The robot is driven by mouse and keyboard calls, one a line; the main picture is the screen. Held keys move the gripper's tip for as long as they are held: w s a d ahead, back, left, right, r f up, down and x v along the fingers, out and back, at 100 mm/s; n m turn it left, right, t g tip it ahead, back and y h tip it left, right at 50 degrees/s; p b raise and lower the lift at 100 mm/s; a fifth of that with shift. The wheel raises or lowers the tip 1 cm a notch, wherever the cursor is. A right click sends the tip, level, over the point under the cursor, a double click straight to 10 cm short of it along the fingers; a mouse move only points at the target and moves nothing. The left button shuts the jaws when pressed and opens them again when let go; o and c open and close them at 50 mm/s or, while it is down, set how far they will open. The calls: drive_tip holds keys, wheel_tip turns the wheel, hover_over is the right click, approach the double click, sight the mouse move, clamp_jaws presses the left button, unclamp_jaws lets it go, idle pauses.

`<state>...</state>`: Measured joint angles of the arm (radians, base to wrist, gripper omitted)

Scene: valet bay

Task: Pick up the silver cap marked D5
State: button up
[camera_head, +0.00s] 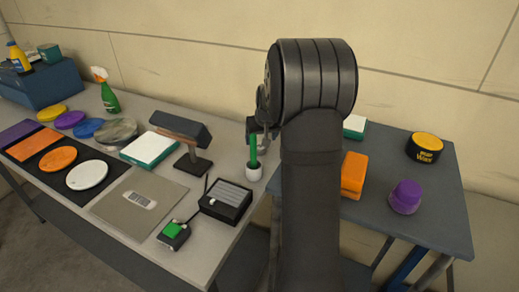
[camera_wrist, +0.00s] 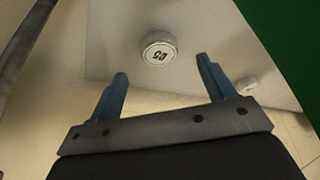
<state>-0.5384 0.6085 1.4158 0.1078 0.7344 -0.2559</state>
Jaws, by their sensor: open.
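In the wrist view a round silver cap with a pale top (camera_wrist: 159,48) stands on a light grey surface. Its dark mark looks turned over and appears to read D5. My gripper (camera_wrist: 162,67) is open and empty; its two blue fingers are spread, with the cap showing beyond and between their tips, apart from them. In the head view my arm hides the caps and most of the gripper.
A green shape (camera_wrist: 288,30) fills the wrist view's upper right corner. An orange block (camera_head: 354,175) is right.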

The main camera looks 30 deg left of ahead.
sight(260, 146)
drive_tip(key=shift+x, duration=3.1)
drive_tip(key=shift+w, duration=0.1)
drive_tip(key=shift+r, duration=0.1)
drive_tip(key=c, duration=1.1)
